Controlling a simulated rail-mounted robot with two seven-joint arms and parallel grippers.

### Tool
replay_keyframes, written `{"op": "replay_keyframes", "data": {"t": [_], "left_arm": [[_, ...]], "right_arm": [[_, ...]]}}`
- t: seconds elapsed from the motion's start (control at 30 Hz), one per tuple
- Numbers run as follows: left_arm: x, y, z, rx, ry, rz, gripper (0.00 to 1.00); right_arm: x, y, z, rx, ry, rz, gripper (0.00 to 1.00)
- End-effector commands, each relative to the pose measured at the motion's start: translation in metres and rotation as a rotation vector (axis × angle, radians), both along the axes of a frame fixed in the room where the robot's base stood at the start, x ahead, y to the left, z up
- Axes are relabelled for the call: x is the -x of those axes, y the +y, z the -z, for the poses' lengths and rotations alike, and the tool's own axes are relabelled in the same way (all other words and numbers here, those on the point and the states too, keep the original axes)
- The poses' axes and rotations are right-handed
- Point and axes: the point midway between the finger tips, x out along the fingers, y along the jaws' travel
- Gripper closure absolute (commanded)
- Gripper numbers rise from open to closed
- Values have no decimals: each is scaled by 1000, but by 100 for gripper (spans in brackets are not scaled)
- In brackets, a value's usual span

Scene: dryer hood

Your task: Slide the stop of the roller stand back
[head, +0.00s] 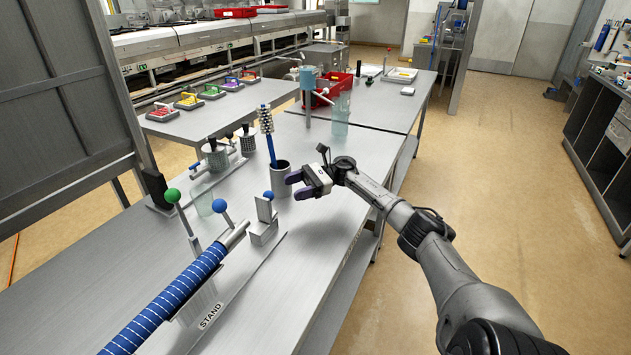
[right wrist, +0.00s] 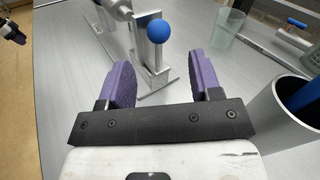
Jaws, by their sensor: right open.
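The roller stand (head: 210,310) lies on the steel bench at the lower left, with a blue ribbed roller (head: 165,305) on it. Its stop (head: 263,228), a grey upright block with a blue ball (head: 268,195) on top, stands near the stand's far end. In the right wrist view the stop (right wrist: 152,58) and its blue ball (right wrist: 159,31) show beyond the fingertips. My right gripper (head: 297,185) is open and empty, to the right of the stop and apart from it; its purple fingers (right wrist: 167,80) point towards it. A dark part at the wrist view's upper left may be my left gripper.
A grey cup (head: 281,180) with a blue-handled brush stands just beyond my right gripper; the cup (right wrist: 285,115) is close on the right in the wrist view. A green-ball lever (head: 173,196) and a clear glass (head: 203,200) stand left of the stop. The bench's right front is clear.

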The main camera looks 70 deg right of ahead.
Motion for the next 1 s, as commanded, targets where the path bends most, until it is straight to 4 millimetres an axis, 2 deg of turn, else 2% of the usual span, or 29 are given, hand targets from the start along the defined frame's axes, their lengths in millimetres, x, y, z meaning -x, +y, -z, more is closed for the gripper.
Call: {"op": "replay_keyframes", "data": {"t": [0.2,0.4,0.63,1.0], "left_arm": [[0,-3,4,9,0,-5,57],[0,-4,8,13,0,-8,57],[0,-3,9,12,1,-8,57],[0,0,10,0,1,0,57]], "right_arm": [[27,-32,1,0,0,4,42],[42,-49,1,0,-1,3,42],[50,-57,0,1,1,1,42],[50,-57,0,0,0,1,42]]}}
